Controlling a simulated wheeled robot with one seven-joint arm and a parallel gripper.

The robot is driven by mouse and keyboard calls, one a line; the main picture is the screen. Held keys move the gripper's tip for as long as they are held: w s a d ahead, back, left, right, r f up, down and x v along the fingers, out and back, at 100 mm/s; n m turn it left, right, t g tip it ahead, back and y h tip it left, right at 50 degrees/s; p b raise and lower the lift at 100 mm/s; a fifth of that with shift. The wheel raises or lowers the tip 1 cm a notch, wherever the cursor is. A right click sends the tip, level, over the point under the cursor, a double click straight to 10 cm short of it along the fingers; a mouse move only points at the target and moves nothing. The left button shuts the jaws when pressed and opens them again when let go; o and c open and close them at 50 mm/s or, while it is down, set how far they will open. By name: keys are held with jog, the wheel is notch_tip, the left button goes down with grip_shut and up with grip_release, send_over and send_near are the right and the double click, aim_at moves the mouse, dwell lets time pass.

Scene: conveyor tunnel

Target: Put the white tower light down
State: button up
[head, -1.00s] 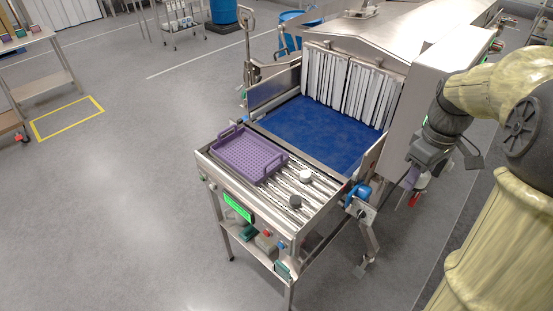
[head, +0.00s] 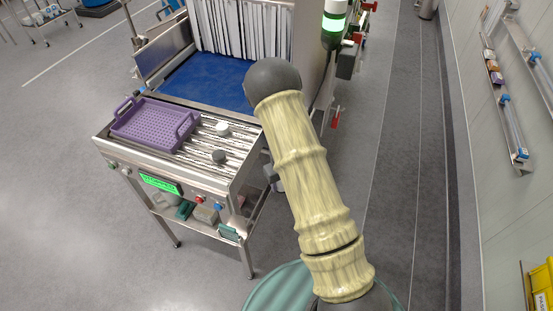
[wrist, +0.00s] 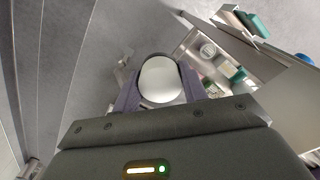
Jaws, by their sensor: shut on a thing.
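The white tower light (wrist: 161,79) shows in the wrist view as a pale rounded face with a dark rim. My gripper (wrist: 158,88) is shut on it, with one finger at each side. Grey floor shows beyond it, so it is held in the air. In the head view my gripper (head: 270,173) is mostly hidden behind my arm, beside the right side of the conveyor's end table (head: 233,178). The held light is barely visible there.
A purple basket (head: 150,125) and two small round pieces, one white (head: 222,129) and one dark (head: 218,156), sit on the rollers. A lower shelf (wrist: 213,68) holds items. A lit green-and-white signal (head: 334,22) stands by the tunnel.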

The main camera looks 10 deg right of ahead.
jog(key=s+f+m+b, duration=0.1)
jog(key=s+f+b, duration=0.1)
jog(key=f, duration=0.8)
jog(key=s+f+m+b, duration=0.2)
jog(key=s+f, duration=0.3)
jog(key=f, duration=0.6)
jog(key=shift+s+f+b, duration=0.2)
jog(key=shift+f+b, duration=0.05)
jog(key=shift+b, duration=0.05)
jog(key=shift+a, duration=0.1)
